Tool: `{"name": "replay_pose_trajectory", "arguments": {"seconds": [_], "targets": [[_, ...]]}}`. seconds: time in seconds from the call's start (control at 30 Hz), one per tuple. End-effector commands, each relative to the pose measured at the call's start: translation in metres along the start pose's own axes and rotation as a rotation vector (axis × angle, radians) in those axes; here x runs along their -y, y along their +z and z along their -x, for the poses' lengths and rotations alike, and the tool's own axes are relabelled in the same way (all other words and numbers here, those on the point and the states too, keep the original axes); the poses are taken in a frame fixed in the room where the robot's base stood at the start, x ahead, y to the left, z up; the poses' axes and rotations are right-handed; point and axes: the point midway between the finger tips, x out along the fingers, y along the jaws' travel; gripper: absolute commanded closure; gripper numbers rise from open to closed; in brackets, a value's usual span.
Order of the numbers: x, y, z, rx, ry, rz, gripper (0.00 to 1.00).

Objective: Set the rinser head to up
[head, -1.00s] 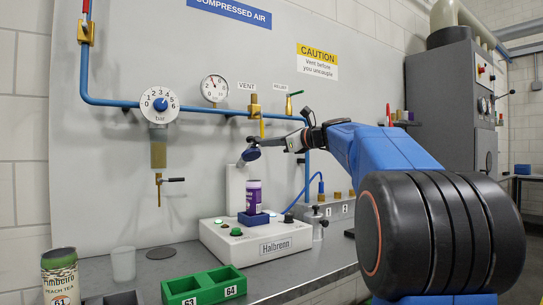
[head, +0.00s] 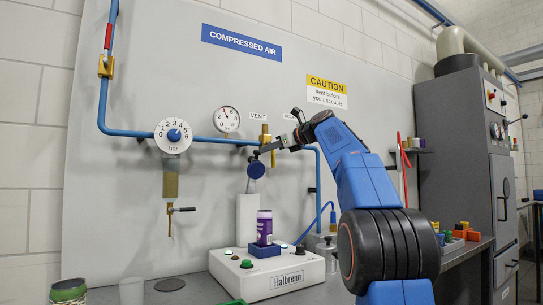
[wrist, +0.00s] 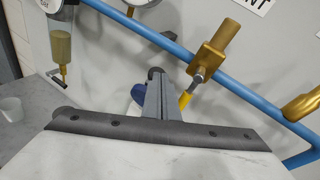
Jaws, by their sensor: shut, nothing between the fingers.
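The rinser head (head: 256,170) is a blue round disc above a white post (head: 248,215) on the white Halbrenn unit (head: 280,273). Its round face is turned outward and it stands clear of the purple can (head: 264,226). The can is upright on a blue block (head: 264,250). My gripper (head: 262,150) is shut and empty, just above the head; I cannot tell whether they touch. In the wrist view, a blue part of the head (wrist: 138,94) shows behind my gripper (wrist: 155,76), which hides the rest.
The blue air pipe (wrist: 170,46) and the brass vent valve (wrist: 212,56) with its yellow lever (wrist: 185,98) are close beside my gripper. A dial (head: 173,135), a gauge (head: 226,119) and a brass tap (head: 172,210) are to the left.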

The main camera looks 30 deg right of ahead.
Motion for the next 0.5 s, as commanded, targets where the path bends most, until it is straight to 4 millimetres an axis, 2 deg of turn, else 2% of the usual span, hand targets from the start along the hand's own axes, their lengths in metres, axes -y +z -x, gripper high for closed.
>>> {"name": "replay_pose_trajectory", "arguments": {"seconds": [0.23,0.5], "targets": [[0.007,0.009,-0.012,0.0,0.0,0.001,1.0],[0.009,0.011,-0.015,0.001,0.0,0.001,1.0]]}}
